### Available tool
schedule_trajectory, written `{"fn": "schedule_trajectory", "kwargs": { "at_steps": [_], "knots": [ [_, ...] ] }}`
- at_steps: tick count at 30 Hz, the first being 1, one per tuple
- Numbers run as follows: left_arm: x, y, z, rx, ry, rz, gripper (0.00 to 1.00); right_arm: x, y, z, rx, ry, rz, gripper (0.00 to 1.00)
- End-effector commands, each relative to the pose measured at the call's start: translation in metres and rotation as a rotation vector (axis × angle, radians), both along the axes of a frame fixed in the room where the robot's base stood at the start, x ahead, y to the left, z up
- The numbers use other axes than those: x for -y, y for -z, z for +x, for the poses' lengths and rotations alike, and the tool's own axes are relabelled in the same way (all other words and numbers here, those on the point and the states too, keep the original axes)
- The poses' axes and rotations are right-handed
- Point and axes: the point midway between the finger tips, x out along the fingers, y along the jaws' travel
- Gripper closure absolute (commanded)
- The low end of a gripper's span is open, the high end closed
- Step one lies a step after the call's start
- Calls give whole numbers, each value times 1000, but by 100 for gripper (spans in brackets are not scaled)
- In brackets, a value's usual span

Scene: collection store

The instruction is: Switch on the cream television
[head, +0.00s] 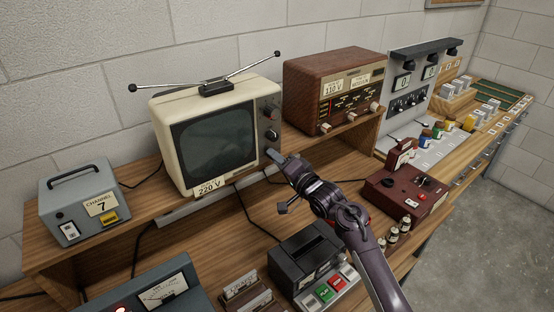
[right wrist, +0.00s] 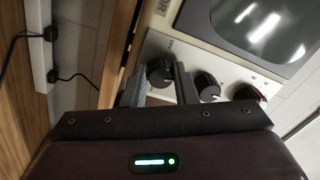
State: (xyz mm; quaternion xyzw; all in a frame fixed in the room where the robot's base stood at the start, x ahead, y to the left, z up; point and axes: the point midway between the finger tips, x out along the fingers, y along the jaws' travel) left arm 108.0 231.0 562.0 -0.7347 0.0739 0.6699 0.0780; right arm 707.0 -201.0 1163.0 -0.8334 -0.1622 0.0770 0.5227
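The cream television (head: 167,133) stands on the wooden shelf in the head view, with a dark screen and a 220 V card at its foot. A grey panel on its right side carries a column of dark knobs. My right gripper (head: 276,160) is at the lowest knob. In the right wrist view this knob (right wrist: 160,71) lies between the tips of my open right gripper (right wrist: 159,78). The right finger looks close to the knob; I cannot tell whether it touches. Two more knobs (right wrist: 207,86) sit to the right. My left gripper is not in view.
A grey channel 7 box (head: 82,206) stands left of the television, and a brown wooden radio (head: 330,78) right of it. Below are a black device with coloured buttons (head: 305,262) and a dark red box (head: 405,192). Cables hang behind the shelf.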

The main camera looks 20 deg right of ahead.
Motion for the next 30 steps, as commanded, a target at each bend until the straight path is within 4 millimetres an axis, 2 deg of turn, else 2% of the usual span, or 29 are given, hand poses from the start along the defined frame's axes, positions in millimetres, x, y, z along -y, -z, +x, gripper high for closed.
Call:
{"fn": "schedule_trajectory", "kwargs": {
  "at_steps": [1,4,14,17,24,30],
  "knots": [
    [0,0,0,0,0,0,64,1,0,0,0,1,0,68],
    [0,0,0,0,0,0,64,1,0,0,0,0,-1,55],
    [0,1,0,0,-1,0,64,1,1,-2,0,0,-1,54],
    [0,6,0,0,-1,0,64,4,4,-11,-1,0,-3,54],
    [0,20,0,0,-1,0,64,18,6,-47,-1,1,-2,54],
    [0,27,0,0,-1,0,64,26,5,-69,0,0,-1,54]
  ]
}}
